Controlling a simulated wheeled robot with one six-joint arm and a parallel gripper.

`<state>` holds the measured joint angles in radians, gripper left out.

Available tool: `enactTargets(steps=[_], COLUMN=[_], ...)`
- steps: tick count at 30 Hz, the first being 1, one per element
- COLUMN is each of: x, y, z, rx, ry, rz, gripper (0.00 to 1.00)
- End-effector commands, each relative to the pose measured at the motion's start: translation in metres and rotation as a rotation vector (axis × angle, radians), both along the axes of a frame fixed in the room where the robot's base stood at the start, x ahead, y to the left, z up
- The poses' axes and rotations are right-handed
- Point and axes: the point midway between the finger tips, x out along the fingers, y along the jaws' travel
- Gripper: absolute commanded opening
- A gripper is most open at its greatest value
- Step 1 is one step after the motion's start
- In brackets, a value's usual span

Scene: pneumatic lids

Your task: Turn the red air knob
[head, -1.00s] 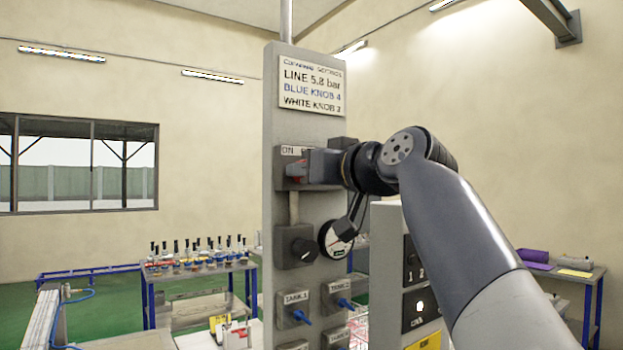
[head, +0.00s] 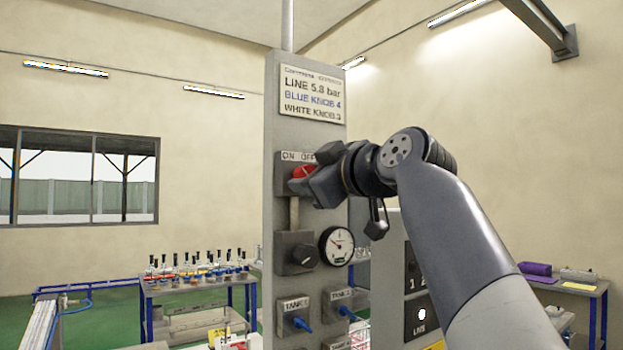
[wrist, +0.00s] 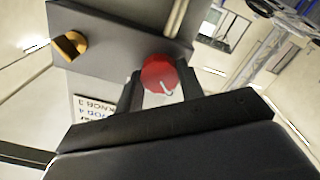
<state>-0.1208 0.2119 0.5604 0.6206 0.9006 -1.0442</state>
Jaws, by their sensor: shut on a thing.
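The red air knob (head: 303,172) sits on a grey box under an "ON OFF" label (head: 298,156) on the upright panel (head: 283,120). My gripper (head: 312,180) is at the knob, rolled at a tilt. In the wrist view the red knob (wrist: 159,75) with its white pointer mark lies between the two dark fingers of my gripper (wrist: 160,88), which are shut on it. Part of the knob is hidden by my gripper in the head view.
A sign (head: 312,93) is above. A brass fitting (wrist: 70,45) shows in the wrist view. A bench with bottles (head: 200,283) stands behind on the left.

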Motion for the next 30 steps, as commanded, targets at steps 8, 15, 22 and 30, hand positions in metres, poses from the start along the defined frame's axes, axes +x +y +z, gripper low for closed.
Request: enactTargets(steps=[8,15,22,30], x=[0.0002,0.0002,0.0001,-0.0003], y=[0.0002,0.0001,0.0001,-0.0002], z=[-0.0004,-0.0004,-0.0003,-0.0001], rx=[-0.017,-0.017,-0.015,-0.014], ry=[-0.009,-0.009,-0.01,-0.01], rz=[0.0,0.0,0.0,0.0], gripper=[0.14,0.14,0.54,0.58])
